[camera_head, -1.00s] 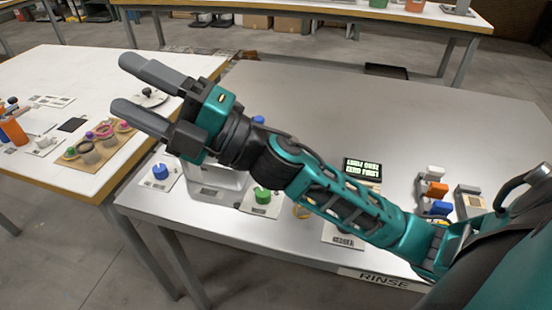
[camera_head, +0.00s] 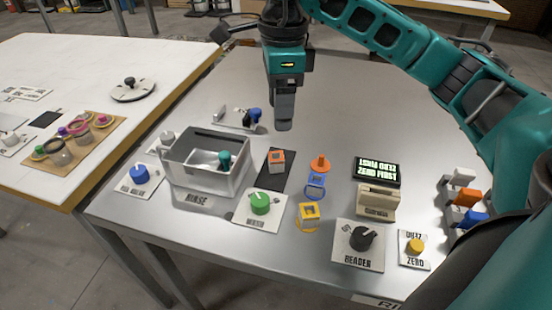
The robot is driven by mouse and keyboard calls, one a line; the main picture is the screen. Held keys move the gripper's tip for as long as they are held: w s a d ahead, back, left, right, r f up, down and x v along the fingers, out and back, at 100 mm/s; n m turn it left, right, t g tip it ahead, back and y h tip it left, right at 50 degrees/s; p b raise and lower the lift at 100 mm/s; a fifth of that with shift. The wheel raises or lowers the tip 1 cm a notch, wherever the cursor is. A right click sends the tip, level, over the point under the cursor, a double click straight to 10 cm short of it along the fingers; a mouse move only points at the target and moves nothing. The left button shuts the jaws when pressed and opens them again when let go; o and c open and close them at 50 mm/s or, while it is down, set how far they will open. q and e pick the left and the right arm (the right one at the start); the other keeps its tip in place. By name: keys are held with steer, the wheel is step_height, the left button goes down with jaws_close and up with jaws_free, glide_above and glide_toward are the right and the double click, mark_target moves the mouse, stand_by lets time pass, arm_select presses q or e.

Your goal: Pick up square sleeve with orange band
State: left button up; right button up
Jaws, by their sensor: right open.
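A small square block with an orange band (camera_head: 276,160), apparently the sleeve, stands on a black mat (camera_head: 272,184) in the middle of the table. Its lower part looks pale. My right gripper (camera_head: 284,122) points down from above, behind the block in the picture and apart from it. Its fingers are seen edge-on, one hiding the other; it is open and nothing shows between them. My left gripper is not in view.
A grey basin (camera_head: 238,185) stands left of the block, a green knob (camera_head: 260,203) in front. Right are an orange round-based piece (camera_head: 320,162), a blue piece (camera_head: 315,181), a yellow square piece (camera_head: 309,212) and a display (camera_head: 377,170). The table behind is mostly clear.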

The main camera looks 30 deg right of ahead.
steer(key=b, duration=0.2)
glide_above(276, 156)
steer(key=s, duration=0.2)
steer(key=f, duration=0.7)
steer(key=shift+w+d+f, duration=0.1)
steer(key=shift+w+d, duration=0.1)
steer(key=shift+w, duration=0.05)
steer(key=f, duration=0.5)
steer(key=shift+w+a+f, duration=0.3)
steer(key=shift+w+a, duration=0.1)
steer(key=c, duration=1)
steer(key=shift+r, duration=0.15)
